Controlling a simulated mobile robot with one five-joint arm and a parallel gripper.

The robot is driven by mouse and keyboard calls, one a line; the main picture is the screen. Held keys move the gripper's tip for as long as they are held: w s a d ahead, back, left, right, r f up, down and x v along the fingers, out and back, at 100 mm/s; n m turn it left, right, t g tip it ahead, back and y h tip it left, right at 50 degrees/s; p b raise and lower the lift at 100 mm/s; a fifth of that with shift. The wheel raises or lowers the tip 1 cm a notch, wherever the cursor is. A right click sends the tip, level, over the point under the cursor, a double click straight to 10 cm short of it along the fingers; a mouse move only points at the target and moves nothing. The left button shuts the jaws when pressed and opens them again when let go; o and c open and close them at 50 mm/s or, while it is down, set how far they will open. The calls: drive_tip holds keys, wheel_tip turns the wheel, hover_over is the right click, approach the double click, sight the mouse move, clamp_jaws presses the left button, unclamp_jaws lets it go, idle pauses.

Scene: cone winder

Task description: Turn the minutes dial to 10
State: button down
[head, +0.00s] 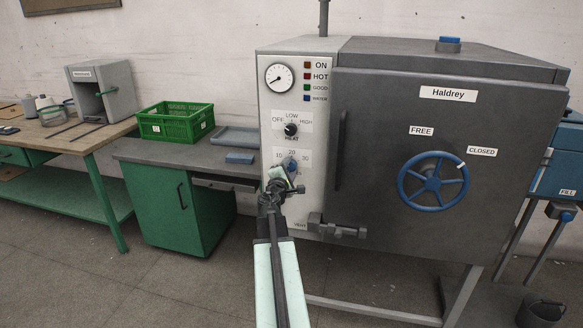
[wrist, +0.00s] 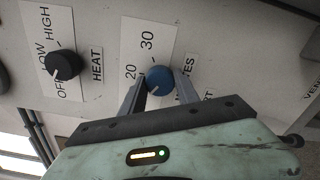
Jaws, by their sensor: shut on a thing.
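The minutes dial is a blue knob (head: 291,164) low on the white control panel (head: 291,230), under the heat knob. In the wrist view the blue knob (wrist: 159,79) sits between the two fingers of my gripper (wrist: 158,84), which is shut on its sides. In the head view my gripper (head: 286,170) reaches the knob from below. The wrist view shows 20 and 30, with 10 hidden. A pale mark on the knob's lower-left edge there seems to lie between 20 and the hidden 10.
The black heat knob (head: 291,130) is above the dial, near it. A dark latch handle (head: 338,228) sticks out at the lower right. The grey door (head: 390,120) carries a blue handwheel (head: 434,181).

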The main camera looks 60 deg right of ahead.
drive_tip(key=shift+w+a+n, duration=0.1)
drive_tip(key=shift+w+n, duration=0.2)
drive_tip(key=shift+n, duration=0.1)
drive_tip(key=c, duration=0.9)
unclamp_jaws()
drive_tip(key=shift+s, duration=0.1)
drive_tip(key=shift+a, duration=0.1)
drive_tip(key=v, duration=0.7)
drive_tip(key=shift+a, duration=0.25)
drive_tip(key=shift+s, duration=0.1)
